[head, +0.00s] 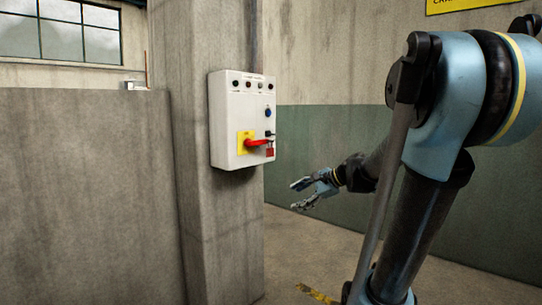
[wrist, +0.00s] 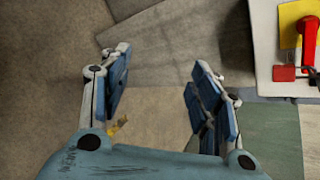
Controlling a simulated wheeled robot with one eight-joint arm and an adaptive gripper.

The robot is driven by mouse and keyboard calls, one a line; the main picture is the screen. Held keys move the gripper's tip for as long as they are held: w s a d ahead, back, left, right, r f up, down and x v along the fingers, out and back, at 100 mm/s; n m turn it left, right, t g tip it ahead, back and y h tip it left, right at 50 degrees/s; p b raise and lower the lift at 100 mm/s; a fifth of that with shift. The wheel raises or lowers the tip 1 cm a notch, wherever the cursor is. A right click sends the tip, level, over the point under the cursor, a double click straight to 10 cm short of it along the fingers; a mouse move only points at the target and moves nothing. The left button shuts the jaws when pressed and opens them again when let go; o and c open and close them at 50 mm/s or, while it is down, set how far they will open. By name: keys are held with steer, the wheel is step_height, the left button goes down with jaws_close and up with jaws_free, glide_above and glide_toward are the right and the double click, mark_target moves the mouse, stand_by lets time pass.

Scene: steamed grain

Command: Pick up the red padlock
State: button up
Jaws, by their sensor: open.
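The red padlock (head: 270,152) is small and hangs at the lower right of the front of a white control box (head: 228,105), just right of a red rotary handle (head: 257,143) on a yellow plate (head: 242,136). In the wrist view the padlock (wrist: 284,73) shows at the upper right, next to the handle (wrist: 308,38). My gripper (head: 296,196) is open and empty, to the right of and lower than the box in the head view. In the wrist view its two fingers (wrist: 161,62) are spread apart, with the padlock outside them to the right.
The box is fixed to a concrete pillar (head: 215,220), with buttons and lamps on its front. A low concrete wall (head: 85,190) stands at left. A grey and green wall (head: 325,135) lies behind my arm. Open floor (head: 300,255) shows below my gripper.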

steer(key=w+r+m+t+y, duration=0.25)
steer(key=w+r+m, duration=0.4)
steer(key=w, duration=0.35)
steer(key=m+t+y, duration=0.2)
steer(key=m+t, duration=0.1)
steer(key=m, duration=0.2)
glide_toward(272, 149)
steer(key=shift+g, duration=0.25)
steer(key=shift+x, duration=4.55)
steer(key=shift+r, duration=0.15)
steer(key=c, duration=1.2)
